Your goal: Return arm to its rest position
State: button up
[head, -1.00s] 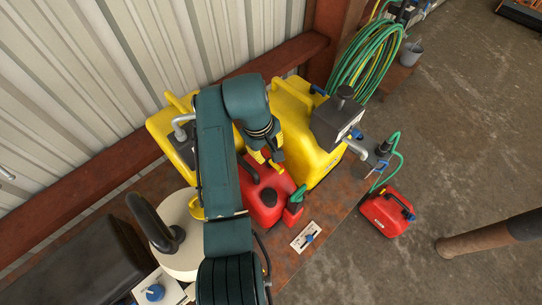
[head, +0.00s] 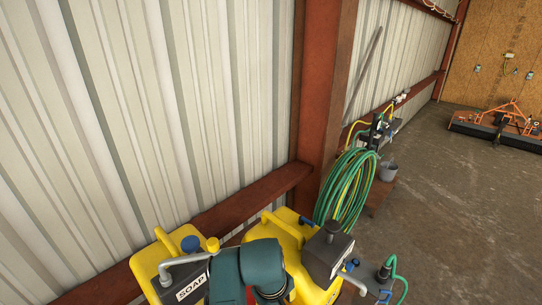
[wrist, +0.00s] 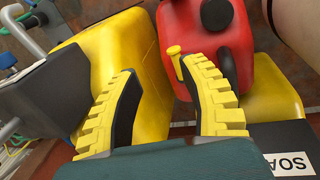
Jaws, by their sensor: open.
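My gripper (wrist: 158,72) shows in the wrist view with its two yellow, ribbed fingers spread apart and nothing between them. It is over the containers, with a red can (wrist: 232,50) beyond the right finger and a yellow container (wrist: 130,40) beyond the left finger. Whether the fingers touch either one, I cannot tell. In the head view only a teal part of my arm (head: 262,266) shows at the bottom edge, between two yellow containers. The gripper's fingers are out of sight there.
A yellow container (head: 150,262) with a grey box labelled SOAP (head: 192,287) stands left of my arm. A dark box (head: 328,252) is at the right. Behind are a metal wall (head: 150,110), a rust-red post (head: 325,100) and a coiled green hose (head: 346,190). Open floor (head: 440,200) lies right.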

jog(key=d+r+m+t+p, duration=0.2)
jog(key=d+r+m+t, duration=0.25)
jog(key=r+t, duration=0.75)
jog(key=s+r+m+t, duration=0.2)
jog(key=s+r+t, duration=0.2)
jog(key=r, duration=1)
jog(key=s+r+m+t+y, duration=0.1)
jog(key=s+r+t, duration=0.3)
jog(key=s+r, duration=0.4)
notch_tip(320, 180, up, 7)
jog(key=shift+s+d+r+m, duration=0.15)
jog(key=shift+s+m, duration=0.2)
jog(key=shift+m, duration=0.3)
